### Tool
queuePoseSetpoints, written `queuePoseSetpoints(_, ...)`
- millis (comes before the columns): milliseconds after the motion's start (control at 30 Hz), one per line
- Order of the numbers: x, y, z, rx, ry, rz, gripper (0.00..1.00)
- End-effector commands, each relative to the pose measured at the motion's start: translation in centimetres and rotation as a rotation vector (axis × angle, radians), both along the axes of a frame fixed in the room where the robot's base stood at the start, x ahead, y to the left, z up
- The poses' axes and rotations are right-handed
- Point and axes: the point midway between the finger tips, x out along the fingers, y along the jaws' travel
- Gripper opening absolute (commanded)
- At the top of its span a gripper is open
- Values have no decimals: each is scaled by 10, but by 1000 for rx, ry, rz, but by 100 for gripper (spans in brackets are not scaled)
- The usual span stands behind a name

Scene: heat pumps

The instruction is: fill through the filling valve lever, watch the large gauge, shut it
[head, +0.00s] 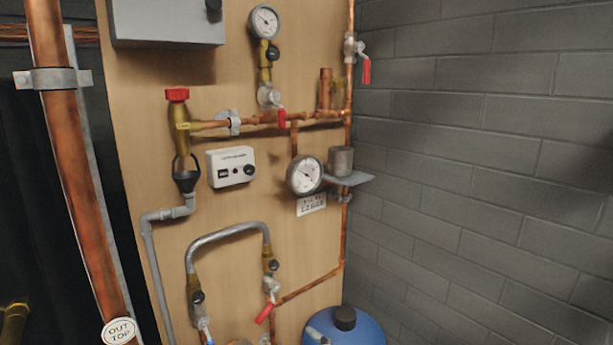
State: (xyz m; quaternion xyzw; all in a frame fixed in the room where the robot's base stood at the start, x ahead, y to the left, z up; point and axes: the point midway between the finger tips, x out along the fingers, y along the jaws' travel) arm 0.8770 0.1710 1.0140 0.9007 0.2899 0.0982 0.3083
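The larger round gauge (304,174) hangs on the wooden board, right of the centre; its reading is too small to tell. A grey looped hose (228,232) joins two brass fittings low on the board. A red lever (265,313) sits slanted on the valve below the hose's right end. A blue lever (207,331) sits below its left end, partly cut off by the frame's lower edge. I cannot read any label that marks the filling valve. My gripper is not in view.
A smaller gauge (265,21) sits above, with a red lever (281,116) below it. Another red lever (366,70) hangs at upper right. A white control box (231,167), a blue vessel (343,328) and a thick copper pipe (75,180) stand near. A block wall bounds the right.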

Motion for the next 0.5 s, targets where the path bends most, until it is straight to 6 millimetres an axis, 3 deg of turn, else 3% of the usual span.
queuePoseSetpoints(167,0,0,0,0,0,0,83)
queuePoseSetpoints(333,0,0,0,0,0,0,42)
queuePoseSetpoints(500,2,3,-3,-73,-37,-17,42)
